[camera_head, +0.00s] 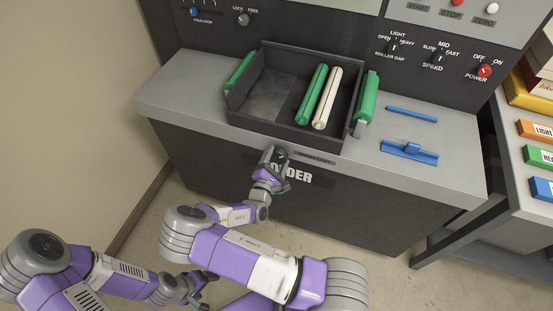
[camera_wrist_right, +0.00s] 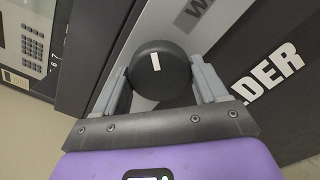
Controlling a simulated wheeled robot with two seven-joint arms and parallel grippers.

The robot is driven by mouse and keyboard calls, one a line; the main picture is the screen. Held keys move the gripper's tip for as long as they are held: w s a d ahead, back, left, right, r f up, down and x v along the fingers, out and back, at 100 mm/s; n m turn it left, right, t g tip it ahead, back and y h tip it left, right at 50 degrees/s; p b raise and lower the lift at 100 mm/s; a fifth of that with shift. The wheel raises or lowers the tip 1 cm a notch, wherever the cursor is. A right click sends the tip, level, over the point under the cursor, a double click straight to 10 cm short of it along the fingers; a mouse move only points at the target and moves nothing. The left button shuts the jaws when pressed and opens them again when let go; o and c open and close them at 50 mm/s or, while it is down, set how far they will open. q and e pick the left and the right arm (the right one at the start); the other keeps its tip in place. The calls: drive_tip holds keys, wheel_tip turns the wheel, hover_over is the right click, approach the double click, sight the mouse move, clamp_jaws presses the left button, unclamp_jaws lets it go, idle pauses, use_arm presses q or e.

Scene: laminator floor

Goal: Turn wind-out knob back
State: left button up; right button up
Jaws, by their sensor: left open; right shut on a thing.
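The wind-out knob (camera_wrist_right: 161,76) is a round black knob with a white mark, on the front of the grey and black laminator. In the right wrist view it sits between the two grey fingers of my right gripper (camera_wrist_right: 163,88), which is shut on it. In the head view my right gripper (camera_head: 273,160) is at the machine's front edge, and the knob (camera_head: 281,156) is partly hidden by it. My left gripper (camera_head: 196,287) is low at the bottom of the head view, away from the machine, open and empty.
A dark tray (camera_head: 258,127) with green and white rollers sits on the machine top. A blue bar (camera_head: 412,115) and a blue slider (camera_head: 409,151) lie right of it. A side table with coloured labelled blocks (camera_head: 538,157) stands at the right. Open floor lies in front.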

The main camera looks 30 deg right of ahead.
drive_tip(key=n, duration=0.4)
drive_tip(key=shift+n, duration=0.3)
drive_tip(key=n+b, duration=0.1)
drive_tip(key=n, duration=0.3)
drive_tip(key=shift+n, duration=0.4)
drive_tip(key=o, duration=1)
drive_tip(key=shift+o, duration=0.2)
drive_tip(key=v, duration=0.7)
drive_tip(key=shift+s+a, duration=0.2)
drive_tip(key=shift+f, duration=0.1)
